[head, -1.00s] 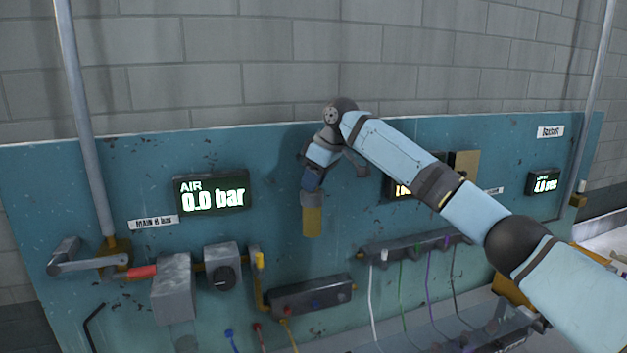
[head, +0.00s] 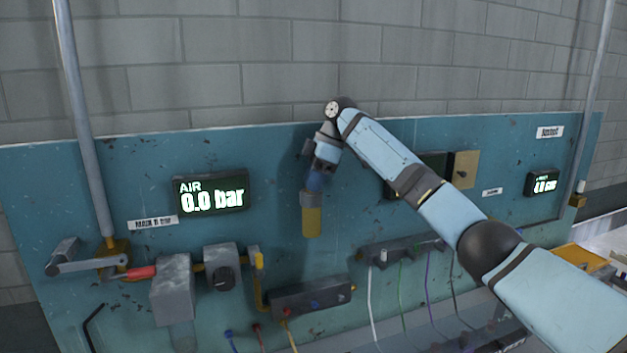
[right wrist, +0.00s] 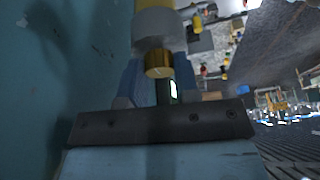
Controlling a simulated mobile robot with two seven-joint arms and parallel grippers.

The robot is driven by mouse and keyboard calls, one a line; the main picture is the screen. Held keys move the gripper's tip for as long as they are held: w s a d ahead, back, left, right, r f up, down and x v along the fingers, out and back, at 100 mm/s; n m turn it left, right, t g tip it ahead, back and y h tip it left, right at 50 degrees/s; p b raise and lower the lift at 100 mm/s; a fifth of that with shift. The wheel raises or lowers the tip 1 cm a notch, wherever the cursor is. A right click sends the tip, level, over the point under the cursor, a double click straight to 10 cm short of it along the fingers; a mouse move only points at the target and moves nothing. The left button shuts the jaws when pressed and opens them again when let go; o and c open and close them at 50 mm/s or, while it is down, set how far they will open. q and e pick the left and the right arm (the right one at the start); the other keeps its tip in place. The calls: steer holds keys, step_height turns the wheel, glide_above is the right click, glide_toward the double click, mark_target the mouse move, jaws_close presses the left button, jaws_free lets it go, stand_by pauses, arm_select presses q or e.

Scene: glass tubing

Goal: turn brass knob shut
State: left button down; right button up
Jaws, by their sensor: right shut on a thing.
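The brass knob (right wrist: 159,64) shows in the right wrist view, below a pale grey collar (right wrist: 158,32) with a yellow part above it. In the head view, the yellow cylinder (head: 312,222) with its grey collar hangs upright in front of the teal panel. My right gripper (head: 316,180) is right above the collar, its blue fingers pointing down. In the right wrist view the fingers (right wrist: 158,80) stand on both sides of the knob and are shut on it. In the head view the knob is hidden by the gripper. My left gripper is not in view.
The teal panel (head: 110,190) carries an AIR display (head: 210,192) reading 0.0 bar, a red-handled lever (head: 142,272), grey blocks and a dark manifold (head: 310,296) with thin tubes. My right forearm covers part of a second display. A yellow tray (head: 580,258) lies at right.

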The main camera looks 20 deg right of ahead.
steer(key=shift+r, duration=0.1)
steer(key=o, duration=0.9)
steer(key=shift+d, duration=0.1)
steer(key=shift+d+r, duration=0.1)
steer(key=shift+r, duration=0.3)
steer(key=shift+b+v, duration=1.15)
steer(key=shift+v, duration=5.35)
steer(key=shift+s+f, duration=0.1)
